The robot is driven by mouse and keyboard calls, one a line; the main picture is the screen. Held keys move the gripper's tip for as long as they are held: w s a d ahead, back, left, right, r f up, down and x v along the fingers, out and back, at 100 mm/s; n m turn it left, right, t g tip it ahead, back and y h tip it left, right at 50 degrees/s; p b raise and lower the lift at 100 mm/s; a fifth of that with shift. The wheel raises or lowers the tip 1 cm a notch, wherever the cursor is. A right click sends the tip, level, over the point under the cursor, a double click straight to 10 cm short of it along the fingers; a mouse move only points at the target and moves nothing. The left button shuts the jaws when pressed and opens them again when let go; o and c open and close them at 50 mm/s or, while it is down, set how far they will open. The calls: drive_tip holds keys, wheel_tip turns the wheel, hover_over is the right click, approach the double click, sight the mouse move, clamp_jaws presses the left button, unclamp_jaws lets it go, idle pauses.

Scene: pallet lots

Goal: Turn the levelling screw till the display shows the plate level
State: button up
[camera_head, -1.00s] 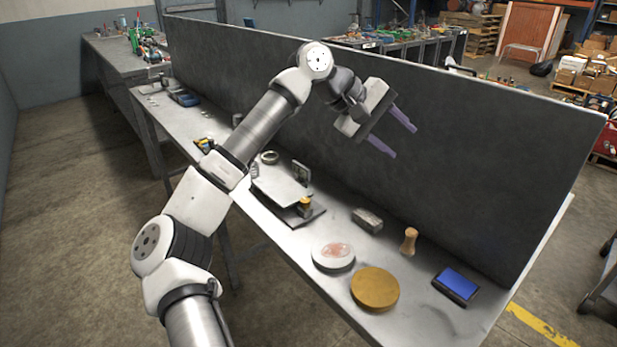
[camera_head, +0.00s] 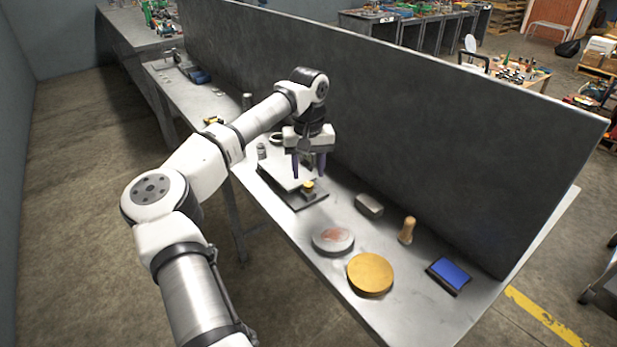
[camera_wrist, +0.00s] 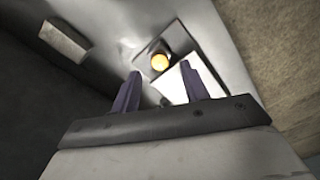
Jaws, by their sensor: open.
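The levelling screw with its yellow knob (camera_head: 308,187) stands at the near corner of the tilting plate (camera_head: 279,174), on a dark base (camera_head: 313,200). The wrist view shows the yellow knob (camera_wrist: 160,62) from above, beside the pale plate (camera_wrist: 176,86). My gripper (camera_head: 308,174) points down, open and empty, above and behind the knob. In the wrist view my gripper (camera_wrist: 160,71) has the knob just ahead of and between its fingertips, apart from both. The small upright block seen behind the plate earlier is now hidden by my gripper, and I can read no display.
A grey block (camera_head: 369,205), a wooden peg-shaped piece (camera_head: 407,231), a round pale disc (camera_head: 333,240), a round yellow disc (camera_head: 370,273) and a black box with a blue top (camera_head: 449,274) stand to the right. A tall dark panel (camera_head: 430,140) runs along the bench's back.

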sight(308, 184)
drive_tip(key=shift+f, duration=1.95)
clamp_jaws()
drive_tip(key=shift+n, duration=0.3)
